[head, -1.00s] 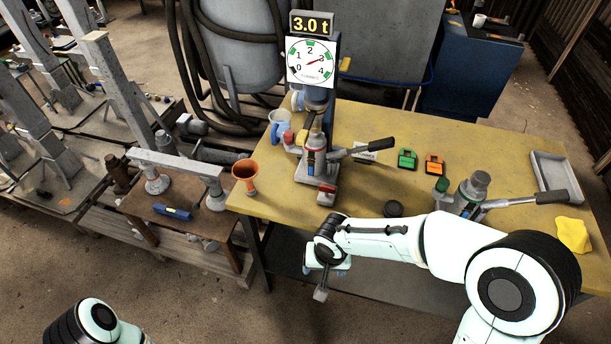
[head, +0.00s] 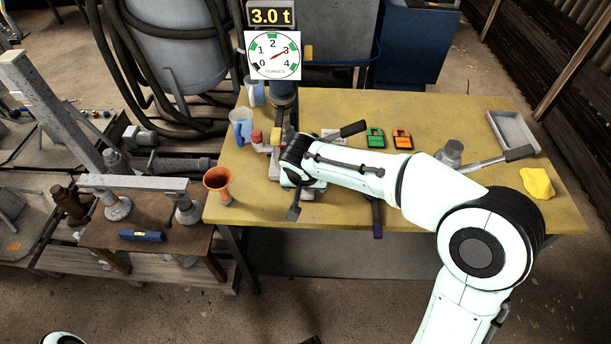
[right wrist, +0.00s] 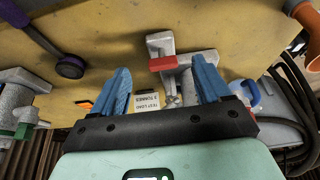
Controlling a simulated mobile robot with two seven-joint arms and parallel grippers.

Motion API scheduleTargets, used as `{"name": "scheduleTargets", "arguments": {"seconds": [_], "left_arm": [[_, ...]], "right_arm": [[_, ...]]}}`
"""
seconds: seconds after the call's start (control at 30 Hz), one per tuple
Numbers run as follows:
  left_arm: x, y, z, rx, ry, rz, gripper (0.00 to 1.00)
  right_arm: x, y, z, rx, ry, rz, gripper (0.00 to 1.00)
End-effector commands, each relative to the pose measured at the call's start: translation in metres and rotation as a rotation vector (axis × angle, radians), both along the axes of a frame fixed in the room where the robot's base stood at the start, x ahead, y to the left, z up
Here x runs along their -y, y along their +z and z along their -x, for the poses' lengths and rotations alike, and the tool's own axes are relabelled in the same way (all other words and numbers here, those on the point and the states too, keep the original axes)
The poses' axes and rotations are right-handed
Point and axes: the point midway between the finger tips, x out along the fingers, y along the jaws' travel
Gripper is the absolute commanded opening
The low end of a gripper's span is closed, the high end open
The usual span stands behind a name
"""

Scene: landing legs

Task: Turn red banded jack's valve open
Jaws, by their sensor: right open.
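The jack in the press under the gauge is mostly hidden behind my right wrist in the head view; its black-gripped pump handle (head: 351,129) sticks out to the right. My right gripper (right wrist: 160,65) is open and empty, its two blue fingers spread. In the right wrist view a grey metal part with a red bar (right wrist: 163,63) shows between the fingertips, with no clear contact. I cannot tell whether this bar is the valve. The jack's red band is not clearly visible.
The gauge (head: 272,55) sits below a 3.0 t display (head: 270,15). A second jack (head: 452,152), a grey tray (head: 513,133) and a yellow cloth (head: 537,183) are right. A purple-handled tool (head: 377,218) overhangs the table's front edge.

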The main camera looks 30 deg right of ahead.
Motion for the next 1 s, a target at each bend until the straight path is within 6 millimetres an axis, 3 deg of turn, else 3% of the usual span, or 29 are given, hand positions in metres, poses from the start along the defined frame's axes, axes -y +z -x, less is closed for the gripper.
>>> {"name": "scheduleTargets", "arguments": {"seconds": [0.17,0.3,0.43,0.83,1.0], "left_arm": [[0.0,0.009,-0.002,0.0,0.0,0.0,0.52],[0.0,0.006,-0.001,-0.001,0.0,0.0,0.52],[0.0,0.006,-0.001,-0.001,0.0,0.0,0.52],[0.0,0.006,-0.001,-0.001,0.0,0.0,0.52],[0.0,0.006,-0.001,-0.001,0.0,0.0,0.52]], "right_arm": [[0.019,-0.004,-0.03,-0.003,-0.002,0.001,0.77],[0.023,-0.029,-0.036,-0.005,0.002,0.002,0.77],[0.026,-0.041,-0.041,-0.003,0.0,0.001,0.77],[0.027,-0.047,-0.043,-0.001,0.0,0.0,0.77],[0.027,-0.047,-0.043,-0.002,0.001,0.001,0.21]]}}
